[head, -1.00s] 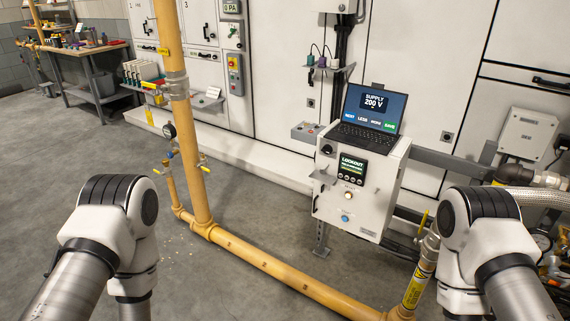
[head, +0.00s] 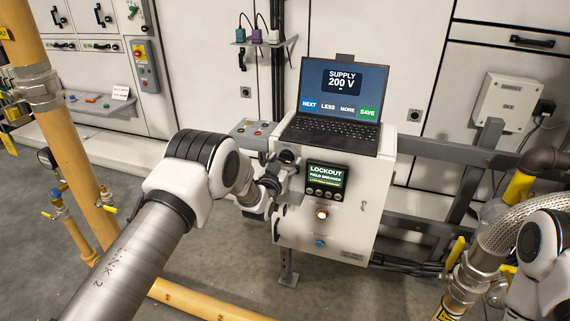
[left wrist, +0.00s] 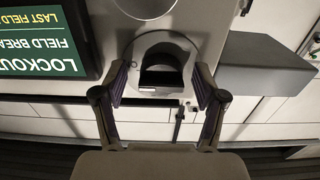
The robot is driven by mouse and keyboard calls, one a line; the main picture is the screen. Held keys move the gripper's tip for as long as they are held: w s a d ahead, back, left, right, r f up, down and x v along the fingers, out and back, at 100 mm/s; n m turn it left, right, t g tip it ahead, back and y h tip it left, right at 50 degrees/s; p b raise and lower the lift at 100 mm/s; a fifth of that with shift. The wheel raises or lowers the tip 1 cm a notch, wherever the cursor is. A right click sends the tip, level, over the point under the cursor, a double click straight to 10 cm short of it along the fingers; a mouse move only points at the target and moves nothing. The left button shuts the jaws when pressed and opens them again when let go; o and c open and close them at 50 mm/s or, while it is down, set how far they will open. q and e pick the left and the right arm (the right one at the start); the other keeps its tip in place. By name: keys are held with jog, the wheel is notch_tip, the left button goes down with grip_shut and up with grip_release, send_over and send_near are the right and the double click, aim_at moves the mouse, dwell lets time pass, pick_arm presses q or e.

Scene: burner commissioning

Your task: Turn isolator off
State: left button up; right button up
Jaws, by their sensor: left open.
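The isolator seems to be the dark rotary knob (head: 288,156) at the upper left of the white control box (head: 345,225), partly hidden by my left gripper (head: 275,184). In the left wrist view, which shows the panel upside down, a grey rounded fitting with a dark slot, probably the isolator (left wrist: 160,62), sits between the two fingers of my left gripper (left wrist: 160,88). The fingers are open, one on each side of it. I cannot tell whether they touch it. Its switch position is not clear. My right gripper is out of view.
A lockout display (head: 325,181) is beside the knob, with a lit button (head: 321,214) and a blue button (head: 319,243) below. A laptop (head: 339,105) reading "SUPPLY 200 V" stands on the box. Yellow pipe (head: 65,150) is at left; a braided hose (head: 510,235) is at right.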

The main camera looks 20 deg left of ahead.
pick_arm(q)
jog(key=shift+s+r, duration=0.1)
jog(key=shift+r, duration=0.05)
jog(key=shift+a, duration=0.1)
jog(key=c, duration=1.1)
